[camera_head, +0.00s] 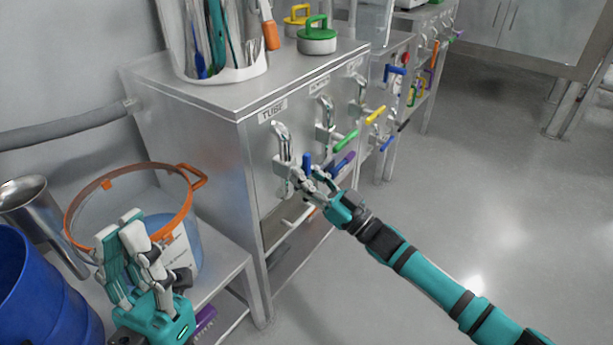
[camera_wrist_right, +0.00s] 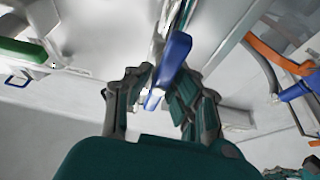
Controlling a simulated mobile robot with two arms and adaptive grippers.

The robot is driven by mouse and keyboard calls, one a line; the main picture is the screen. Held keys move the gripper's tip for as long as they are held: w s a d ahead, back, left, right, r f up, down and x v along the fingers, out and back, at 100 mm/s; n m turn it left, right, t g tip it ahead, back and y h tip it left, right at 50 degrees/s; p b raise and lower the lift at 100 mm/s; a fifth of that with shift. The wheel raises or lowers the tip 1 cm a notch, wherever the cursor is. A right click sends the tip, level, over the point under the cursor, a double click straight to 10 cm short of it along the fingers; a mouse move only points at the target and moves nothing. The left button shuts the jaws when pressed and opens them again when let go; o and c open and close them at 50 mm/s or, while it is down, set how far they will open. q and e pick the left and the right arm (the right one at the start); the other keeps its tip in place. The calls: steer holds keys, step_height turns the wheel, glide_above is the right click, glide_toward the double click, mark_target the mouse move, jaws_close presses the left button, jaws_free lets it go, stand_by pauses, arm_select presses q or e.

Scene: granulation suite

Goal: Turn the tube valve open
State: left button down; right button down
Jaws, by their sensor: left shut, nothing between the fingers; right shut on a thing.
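The tube valve is the metal tap (camera_head: 282,145) under the label "TUBE" (camera_head: 272,111) on the steel cabinet's front. Its blue handle (camera_head: 307,163) shows beside my right gripper (camera_head: 304,180). In the right wrist view the blue handle (camera_wrist_right: 173,62) runs down between the two fingers of my right gripper (camera_wrist_right: 158,98), which is shut on it. The fingers hide part of the handle's lower end. My left gripper (camera_head: 130,245) is shut and empty, at the lower left, in front of the clear container with an orange rim (camera_head: 195,185).
Neighbouring taps have a green handle (camera_head: 345,141) and a yellow handle (camera_head: 375,115). A blue drum (camera_head: 40,295) stands at lower left. The floor at right is clear.

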steer(key=shift+f, duration=0.1)
stand_by(0.5)
steer(key=c, duration=1.3)
jaws_free()
steer(key=shift+o, duration=0.2)
steer(key=v, duration=1.2)
